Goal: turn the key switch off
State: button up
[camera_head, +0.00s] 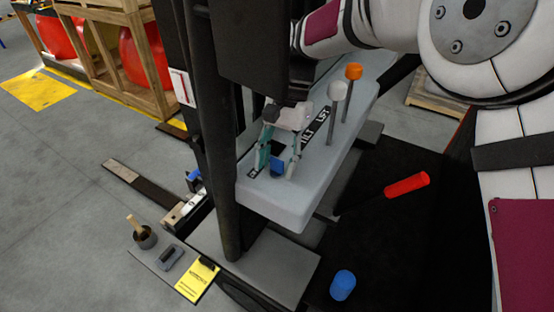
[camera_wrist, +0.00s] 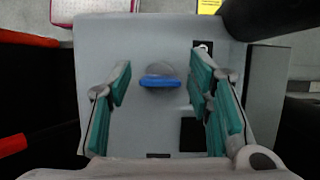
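The key switch is a blue key handle (camera_wrist: 160,81) on a round grey base, set in a light grey console. In the wrist view the handle lies crosswise, left to right. In the head view the blue key (camera_head: 277,166) shows low between my fingers. My gripper (camera_head: 277,160) points down over the console's near end. In the wrist view my gripper (camera_wrist: 162,100) is open, with teal pads apart on both sides of the key and touching neither end. The switch's markings cannot be read.
The console (camera_head: 285,205) also bears a white-knobbed lever (camera_head: 338,90) and an orange-knobbed lever (camera_head: 353,72), right of my gripper. A red handle (camera_head: 407,185) and a blue cylinder (camera_head: 342,285) are lower right. A dark mast (camera_head: 215,130) stands close left. A yellow card (camera_head: 198,280) lies below.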

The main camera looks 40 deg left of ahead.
aim_at(277, 167)
jog(key=shift+w+r, duration=0.25)
jog(key=shift+r, duration=0.3)
jog(key=shift+w+a+r, duration=0.15)
jog(key=shift+w+r, duration=0.7)
jog(key=shift+w, duration=0.05)
jog(key=w, duration=0.3)
jog(key=w+a, duration=0.1)
jog(key=w, duration=0.6)
jog(key=shift+w+a, duration=0.15)
jog(key=shift+w, duration=0.2)
jog(key=shift+s, duration=0.1)
